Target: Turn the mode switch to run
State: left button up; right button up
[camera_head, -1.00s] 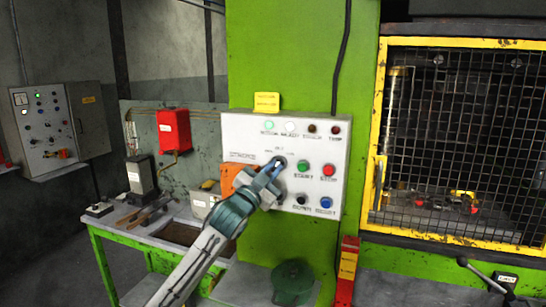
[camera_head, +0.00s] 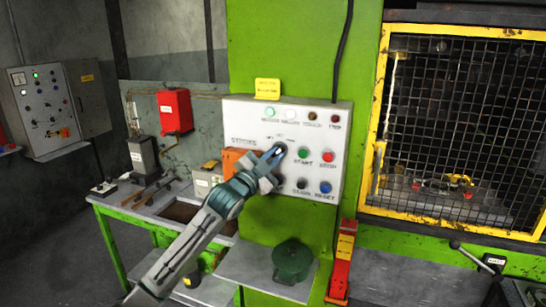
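The mode switch (camera_head: 281,147) is a small round dark knob on the light grey control panel (camera_head: 237,119), below the row of lamps and left of the green start button (camera_head: 303,154). My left gripper (camera_head: 277,152) reaches up from the lower left with its tip at the switch, partly covering it. Its fingers overlap the knob from this angle, so I cannot tell whether they are shut on it or only touch it. The knob's pointer direction is too small and too hidden to read. My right gripper is out of view.
A red button (camera_head: 327,157), a black button (camera_head: 302,183) and a blue button (camera_head: 325,187) sit close right of the switch. An orange box (camera_head: 236,160) is behind my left gripper. A yellow-framed mesh guard (camera_head: 374,130) stands at the right, a green workbench (camera_head: 112,262) at the left.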

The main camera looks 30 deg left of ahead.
pick_arm(q)
jog(key=o, duration=0.3)
jog(key=shift+s+f, duration=0.1)
jog(key=shift+s+f+b, duration=0.15)
jog(key=shift+s+b, duration=0.1)
jog(key=shift+b, duration=0.1)
jog(key=b+v, duration=0.9)
jog(key=v, duration=0.1)
jog(key=shift+b, duration=0.3)
